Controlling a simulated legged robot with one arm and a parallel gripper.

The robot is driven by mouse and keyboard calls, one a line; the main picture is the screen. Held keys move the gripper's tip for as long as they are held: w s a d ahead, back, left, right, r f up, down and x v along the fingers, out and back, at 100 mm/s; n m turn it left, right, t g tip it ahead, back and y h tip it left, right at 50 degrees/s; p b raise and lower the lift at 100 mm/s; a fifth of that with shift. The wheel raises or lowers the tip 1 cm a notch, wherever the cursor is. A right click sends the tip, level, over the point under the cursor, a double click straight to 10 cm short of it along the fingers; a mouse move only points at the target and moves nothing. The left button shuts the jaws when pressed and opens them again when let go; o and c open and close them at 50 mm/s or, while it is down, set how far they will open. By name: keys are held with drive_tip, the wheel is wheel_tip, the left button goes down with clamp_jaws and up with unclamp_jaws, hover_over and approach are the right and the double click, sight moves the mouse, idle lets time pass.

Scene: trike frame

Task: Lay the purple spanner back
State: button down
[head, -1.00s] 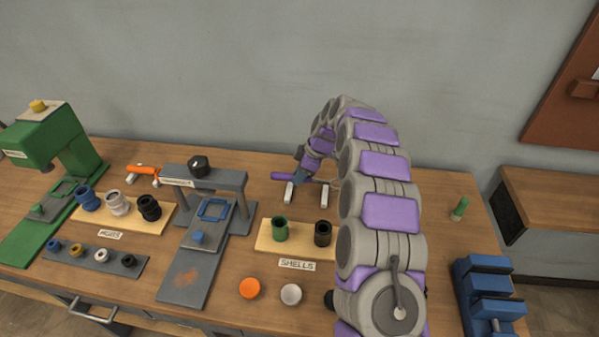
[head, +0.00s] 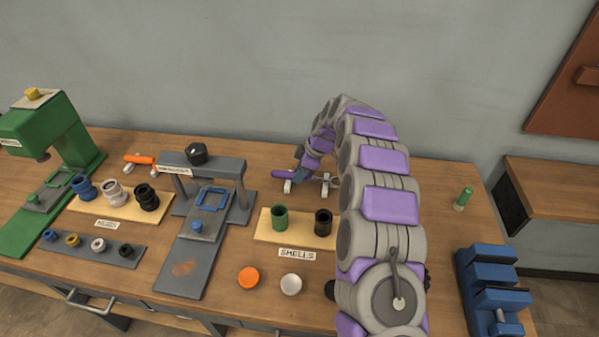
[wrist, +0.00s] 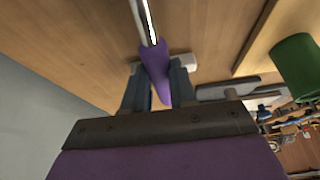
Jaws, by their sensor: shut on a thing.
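The purple spanner (head: 283,174) lies roughly level at the back of the bench, just at two small white rests (head: 288,187). I cannot tell whether it touches them. In the wrist view its purple handle (wrist: 155,65) is between my fingers and its metal shaft (wrist: 145,20) runs away from me. A white rest (wrist: 186,61) shows close beside the handle. My gripper (head: 302,178) is shut on the handle; the fingers also show in the wrist view (wrist: 157,90). In the head view my arm hides part of the spanner's right side.
The shells board (head: 264,226) with green and black cups stands in front. The grey press (head: 215,168) and an orange-handled tool (head: 140,159) are to the left. A blue block (head: 485,290) and a small green item (head: 463,198) are to the right. The wall is close behind.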

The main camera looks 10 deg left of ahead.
drive_tip(key=c, duration=0.8)
unclamp_jaws()
drive_tip(key=shift+p+v, duration=1.95)
drive_tip(key=shift+v, duration=6.7)
